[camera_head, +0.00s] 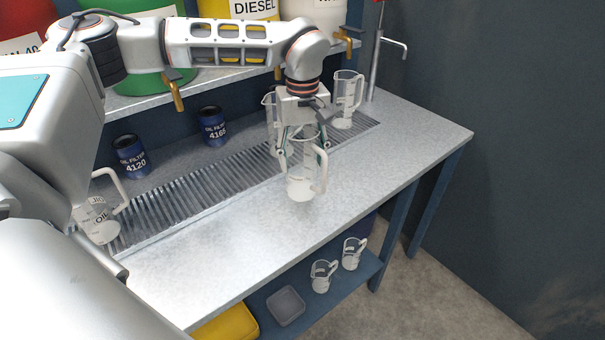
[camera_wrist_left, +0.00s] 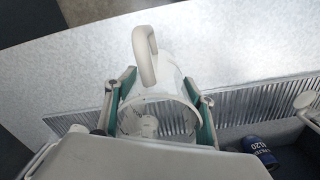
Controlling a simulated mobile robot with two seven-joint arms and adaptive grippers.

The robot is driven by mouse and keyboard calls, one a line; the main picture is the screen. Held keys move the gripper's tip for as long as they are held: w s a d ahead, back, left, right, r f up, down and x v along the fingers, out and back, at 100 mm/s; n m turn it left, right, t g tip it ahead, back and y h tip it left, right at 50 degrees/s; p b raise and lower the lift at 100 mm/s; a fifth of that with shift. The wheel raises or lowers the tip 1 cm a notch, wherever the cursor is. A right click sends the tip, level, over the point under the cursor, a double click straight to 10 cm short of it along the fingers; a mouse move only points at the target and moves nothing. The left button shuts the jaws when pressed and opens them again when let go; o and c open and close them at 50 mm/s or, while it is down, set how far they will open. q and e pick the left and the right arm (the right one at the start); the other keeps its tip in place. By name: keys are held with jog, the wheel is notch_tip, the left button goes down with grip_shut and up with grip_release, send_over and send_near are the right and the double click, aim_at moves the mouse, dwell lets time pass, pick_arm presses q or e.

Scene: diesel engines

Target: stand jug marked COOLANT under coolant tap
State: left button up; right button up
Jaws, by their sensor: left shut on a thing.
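My left gripper (camera_head: 303,158) is shut on a clear jug (camera_head: 301,184), with one finger on each side of its body. The held jug is upright, over the bench in front of the drain grating; I cannot tell if its base touches the bench. Its handle points right. In the left wrist view the jug (camera_wrist_left: 160,90) sits between the fingers; no marking is readable. A brass tap (camera_head: 178,93) hangs below a green drum (camera_head: 155,82), whose label is mostly hidden by my arm. My right gripper is not in view.
A jug marked OIL (camera_head: 100,222) stands at the grating's left end. Other jugs stand at its right part, one (camera_head: 347,92) right of my gripper, one partly behind it. Blue oil filters (camera_head: 213,127) stand behind the grating (camera_head: 185,195). The front bench is clear.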

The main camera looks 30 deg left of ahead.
aim_at(303, 174)
pick_arm(q)
jog(key=shift+f, duration=2.55)
jog(key=o, duration=1.2)
